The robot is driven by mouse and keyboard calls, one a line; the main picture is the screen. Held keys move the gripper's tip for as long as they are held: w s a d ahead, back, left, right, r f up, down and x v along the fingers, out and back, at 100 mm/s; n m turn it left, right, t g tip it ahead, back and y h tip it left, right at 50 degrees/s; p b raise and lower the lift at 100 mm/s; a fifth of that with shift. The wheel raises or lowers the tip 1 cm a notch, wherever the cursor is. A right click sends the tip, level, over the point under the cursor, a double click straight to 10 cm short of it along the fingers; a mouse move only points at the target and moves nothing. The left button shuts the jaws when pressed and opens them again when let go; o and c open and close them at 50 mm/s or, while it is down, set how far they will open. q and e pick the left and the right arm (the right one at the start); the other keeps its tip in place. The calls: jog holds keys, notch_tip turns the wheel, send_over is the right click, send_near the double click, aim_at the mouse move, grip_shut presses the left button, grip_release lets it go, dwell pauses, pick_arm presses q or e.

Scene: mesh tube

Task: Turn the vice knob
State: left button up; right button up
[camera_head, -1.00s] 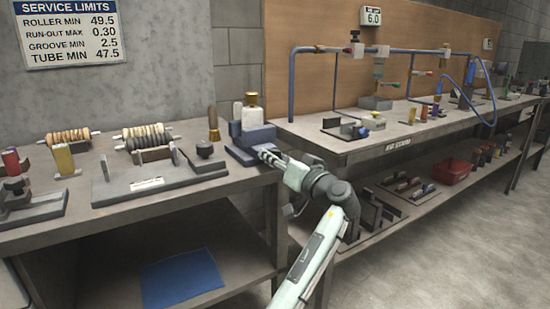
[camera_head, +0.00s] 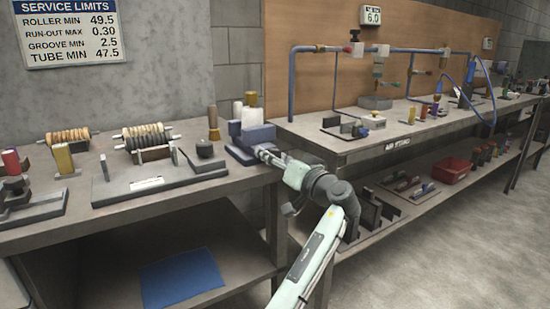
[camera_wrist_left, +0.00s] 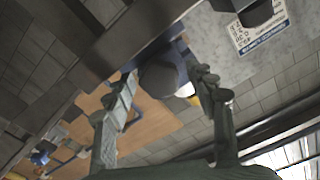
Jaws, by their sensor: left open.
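The blue-grey vice (camera_head: 258,134) stands at the right end of the near bench, with light cylinders around its top. My left gripper (camera_head: 264,153) is at the vice's front right side. In the left wrist view a dark grey round part, which looks like the knob (camera_wrist_left: 159,79), lies between the two spread fingers of my left gripper (camera_wrist_left: 166,86). The fingers stand apart on either side of it; I cannot tell whether either touches it. In the head view the gripper hides the knob. My right gripper is out of view.
The near bench (camera_head: 120,214) holds a fixture plate (camera_head: 147,184), ribbed rollers (camera_head: 146,136) and a brass-coloured post (camera_head: 213,122). To the right is a second bench with blue pipes (camera_head: 291,85). A blue mat (camera_head: 181,278) lies on the lower shelf.

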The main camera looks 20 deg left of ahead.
pick_arm(q)
jog(key=v, duration=1.2)
jog(key=shift+s+f, duration=0.1)
